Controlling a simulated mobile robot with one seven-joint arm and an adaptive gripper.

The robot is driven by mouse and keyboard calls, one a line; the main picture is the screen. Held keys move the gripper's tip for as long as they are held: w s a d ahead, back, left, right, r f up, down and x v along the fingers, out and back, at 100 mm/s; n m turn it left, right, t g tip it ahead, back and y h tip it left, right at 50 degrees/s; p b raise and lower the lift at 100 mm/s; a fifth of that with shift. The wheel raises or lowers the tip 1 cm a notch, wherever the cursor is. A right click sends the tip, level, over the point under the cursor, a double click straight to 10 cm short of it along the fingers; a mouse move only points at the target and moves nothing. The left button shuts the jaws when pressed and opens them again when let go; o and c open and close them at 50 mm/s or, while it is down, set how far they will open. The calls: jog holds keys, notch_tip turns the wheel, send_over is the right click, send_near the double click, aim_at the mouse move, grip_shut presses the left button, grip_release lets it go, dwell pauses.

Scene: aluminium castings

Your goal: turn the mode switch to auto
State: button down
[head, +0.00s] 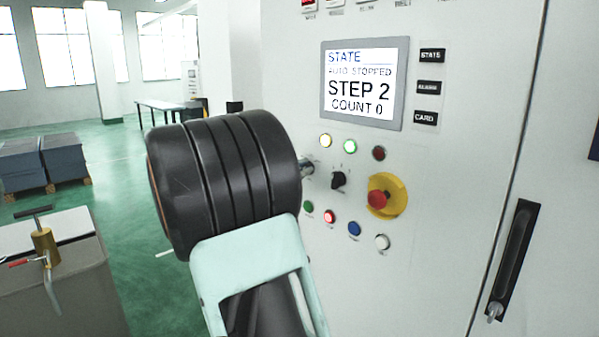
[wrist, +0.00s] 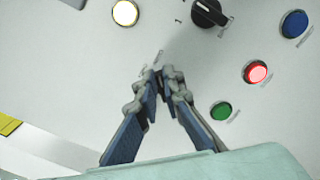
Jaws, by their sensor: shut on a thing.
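My gripper (wrist: 160,76) is at the control panel (head: 445,190), its two fingers drawn together at the tips. It is shut on a small control that the tips hide, which I take to be the mode switch; its position cannot be read. In the head view only a grey bit of my gripper (head: 308,167) shows past my black wrist. A black selector knob (wrist: 208,12) is beside the tips and apart from them; it also shows in the head view (head: 338,180). The screen (head: 360,83) reads STATE, AUTO STOPPED, STEP 2, COUNT 0.
A lit yellow lamp (head: 326,140) is above the fingertips. Green (head: 308,206), lit red (head: 329,216) and blue (head: 354,229) buttons lie below. A red emergency stop (head: 377,199) on yellow is to the right. A grey cabinet (head: 70,285) stands at lower left.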

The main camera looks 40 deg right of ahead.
jog(key=c, duration=2.1)
grip_release()
jog(key=a, duration=0.8)
jog(key=s+a, duration=0.1)
jog(key=a, duration=0.3)
